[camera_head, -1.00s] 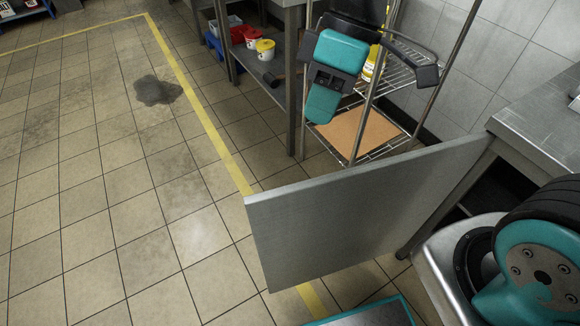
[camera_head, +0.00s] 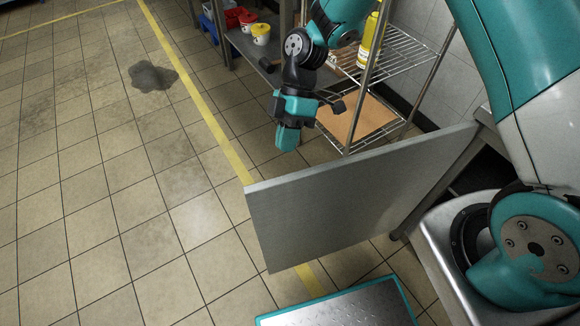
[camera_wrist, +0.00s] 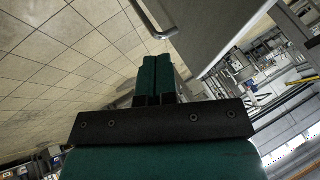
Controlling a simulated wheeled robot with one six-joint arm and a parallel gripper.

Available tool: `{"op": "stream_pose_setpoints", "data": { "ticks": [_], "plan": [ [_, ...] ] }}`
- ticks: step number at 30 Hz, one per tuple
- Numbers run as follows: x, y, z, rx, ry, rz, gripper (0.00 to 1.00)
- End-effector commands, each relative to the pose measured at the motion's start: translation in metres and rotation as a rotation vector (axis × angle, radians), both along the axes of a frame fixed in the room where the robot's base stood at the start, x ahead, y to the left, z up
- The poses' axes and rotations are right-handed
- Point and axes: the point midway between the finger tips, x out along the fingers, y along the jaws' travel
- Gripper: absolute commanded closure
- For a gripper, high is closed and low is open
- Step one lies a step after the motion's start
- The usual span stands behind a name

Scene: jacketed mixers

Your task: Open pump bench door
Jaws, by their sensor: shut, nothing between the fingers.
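The pump bench door (camera_head: 350,205) is a flat grey panel standing open, swung out from the steel bench (camera_head: 482,117) at the right. In the head view its plain face is towards me. In the wrist view the door (camera_wrist: 205,28) shows a bar handle (camera_wrist: 150,18) on its other face. My gripper (camera_head: 288,140) is beyond the door's top edge, near its free end, pointing down. In the wrist view my gripper's fingers (camera_wrist: 156,72) are together and empty. They show apart from the handle; contact with the door cannot be seen.
A wire shelf rack (camera_head: 395,55) with a yellow bottle (camera_head: 371,40) and a brown board (camera_head: 355,118) stands behind my gripper. A dark spill (camera_head: 153,77) lies on the tiles at the left. The floor left of the door is clear.

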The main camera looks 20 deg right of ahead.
Motion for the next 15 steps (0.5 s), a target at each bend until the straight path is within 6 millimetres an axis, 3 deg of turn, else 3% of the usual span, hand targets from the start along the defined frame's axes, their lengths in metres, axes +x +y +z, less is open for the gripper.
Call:
{"op": "stream_pose_setpoints", "data": {
  "ticks": [4,9,15],
  "plan": [
    [-0.017,0.011,-0.026,-0.002,0.004,0.002,1.00],
    [-0.041,0.010,-0.024,-0.001,0.001,0.000,1.00],
    [-0.055,0.009,-0.025,0.000,0.000,-0.001,1.00]
  ]
}}
